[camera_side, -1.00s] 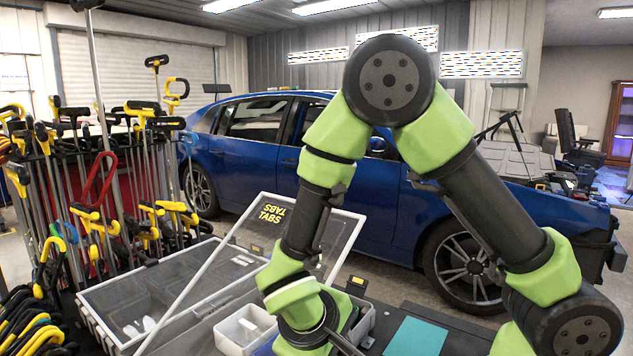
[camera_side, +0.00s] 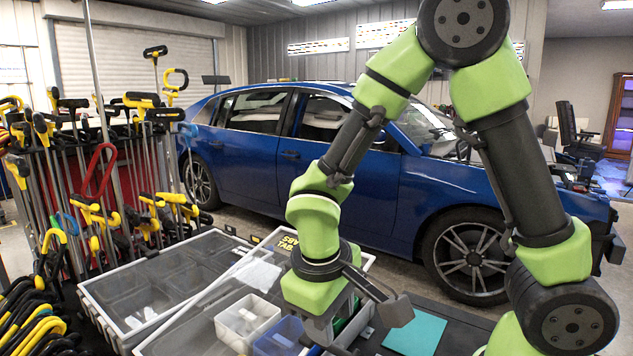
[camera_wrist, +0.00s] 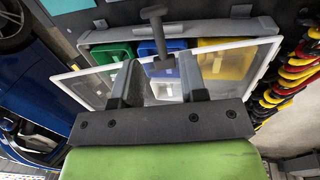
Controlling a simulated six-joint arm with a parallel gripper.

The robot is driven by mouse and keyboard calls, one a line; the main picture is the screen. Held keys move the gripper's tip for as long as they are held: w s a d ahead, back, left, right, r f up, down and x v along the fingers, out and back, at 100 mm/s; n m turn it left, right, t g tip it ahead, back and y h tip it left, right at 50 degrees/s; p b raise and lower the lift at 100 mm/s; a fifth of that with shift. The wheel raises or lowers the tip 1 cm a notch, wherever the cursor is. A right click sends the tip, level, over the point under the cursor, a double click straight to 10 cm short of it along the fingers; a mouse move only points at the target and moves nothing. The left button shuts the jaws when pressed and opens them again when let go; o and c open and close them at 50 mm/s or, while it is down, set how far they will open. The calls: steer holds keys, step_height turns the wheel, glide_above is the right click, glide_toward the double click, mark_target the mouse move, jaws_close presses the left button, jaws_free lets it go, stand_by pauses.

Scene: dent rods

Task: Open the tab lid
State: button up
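The tab lid (camera_side: 280,243), a clear panel in a pale frame marked "TABS", is raised at a slant over the tab box in the side view. Its frame (camera_wrist: 226,48) crosses the wrist view in front of the bins. My gripper (camera_wrist: 160,62) is at the lid; its two fingers are apart. A dark T-shaped piece shows between them, and I cannot tell whether they touch it. In the side view, my gripper (camera_side: 318,318) is pointed down at the box's right part, with its fingertips mostly hidden.
The box holds a white bin (camera_side: 246,318), a blue bin (camera_side: 279,338) and a yellow bin (camera_wrist: 222,62). A clear-lidded case (camera_side: 150,275) stands left of it. A teal pad (camera_side: 415,333) lies to the right. Racked rods (camera_side: 120,170) crowd the left; a blue car (camera_side: 260,150) stands behind.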

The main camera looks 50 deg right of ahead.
steer(key=s+d+r+m+t+y, duration=0.1)
steer(key=s+r+m+t+y, duration=0.5)
steer(key=r, duration=1)
steer(key=w+d+n+h, duration=0.1)
steer(key=w+d+h, duration=0.3)
steer(key=w, duration=1)
steer(key=d, duration=0.3)
steer(key=shift+d+r, duration=0.15)
steer(key=shift+r, duration=0.15)
steer(key=a+f+g, duration=0.1)
steer(key=f, duration=0.1)
steer(key=s+a+f+n+g, duration=0.1)
steer(key=f, duration=0.1)
steer(key=s+a+f+n, duration=0.1)
steer(key=a+f, duration=0.1)
steer(key=shift+s+a+f+g, duration=0.15)
steer(key=shift+s+g, duration=0.1)
steer(key=shift+g, duration=0.15)
steer(key=s+a+f+n+g, duration=0.1)
steer(key=f, duration=0.4)
steer(key=s+f+n+g, duration=0.1)
steer(key=s+f, duration=0.1)
steer(key=f, duration=0.3)
steer(key=s+a+f+n+g, duration=0.1)
steer(key=s+f, duration=0.1)
steer(key=f, duration=0.3)
steer(key=shift+a+f, duration=0.2)
steer(key=shift+a, duration=0.1)
